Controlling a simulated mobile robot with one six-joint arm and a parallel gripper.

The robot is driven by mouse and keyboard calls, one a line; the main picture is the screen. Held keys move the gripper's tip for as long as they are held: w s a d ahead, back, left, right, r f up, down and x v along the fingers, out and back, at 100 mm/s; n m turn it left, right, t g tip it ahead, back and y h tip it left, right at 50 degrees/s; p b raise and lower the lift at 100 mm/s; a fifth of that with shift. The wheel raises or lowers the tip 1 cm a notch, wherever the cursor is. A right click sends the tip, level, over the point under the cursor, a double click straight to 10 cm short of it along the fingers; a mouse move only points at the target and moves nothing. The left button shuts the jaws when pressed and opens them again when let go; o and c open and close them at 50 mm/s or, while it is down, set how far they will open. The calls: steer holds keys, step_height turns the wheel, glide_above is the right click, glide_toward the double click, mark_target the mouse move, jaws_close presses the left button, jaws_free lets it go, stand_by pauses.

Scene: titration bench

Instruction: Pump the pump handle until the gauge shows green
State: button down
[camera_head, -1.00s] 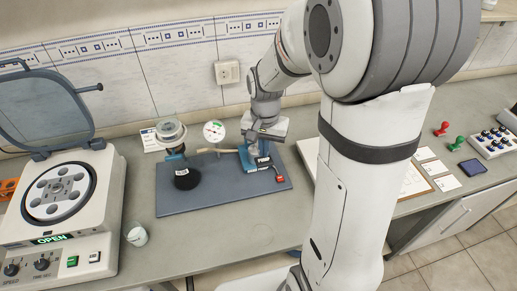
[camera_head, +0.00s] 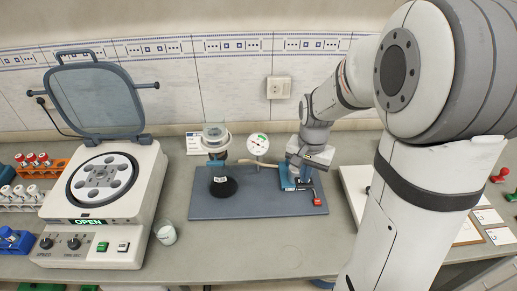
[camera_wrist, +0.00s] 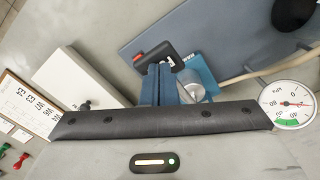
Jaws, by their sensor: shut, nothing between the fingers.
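The pump (camera_head: 289,180) stands at the right end of a grey-blue mat (camera_head: 250,206), with a blue base and a silver cylinder (camera_wrist: 196,91). Its black pump handle (camera_wrist: 160,52) ends in a red tip, which also shows in the body view (camera_head: 317,202). My gripper (camera_wrist: 156,72) is shut and empty, its fingertips close beside the handle; I cannot tell whether they touch. The white round gauge (camera_head: 258,144) stands left of the pump. In the wrist view the gauge (camera_wrist: 289,104) shows a green band and a thin red needle, apparently outside the green.
A flask with a dark base (camera_head: 223,186) stands on the mat, joined by a tan hose. A centrifuge (camera_head: 75,215) with a raised lid stands left, with a small beaker (camera_head: 166,234) beside it. The front bench is clear.

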mark_target(304, 185)
steer(key=shift+f+b, duration=1.9)
steer(key=shift+f, duration=0.75)
steer(key=shift+r, duration=0.1)
step_height(304, 185, up, 8)
steer(key=p, duration=0.6)
steer(key=shift+f+b, duration=3.3)
steer(key=shift+f, duration=0.85)
steer(key=shift+r+p, duration=3.05)
steer(key=shift+r, duration=1.05)
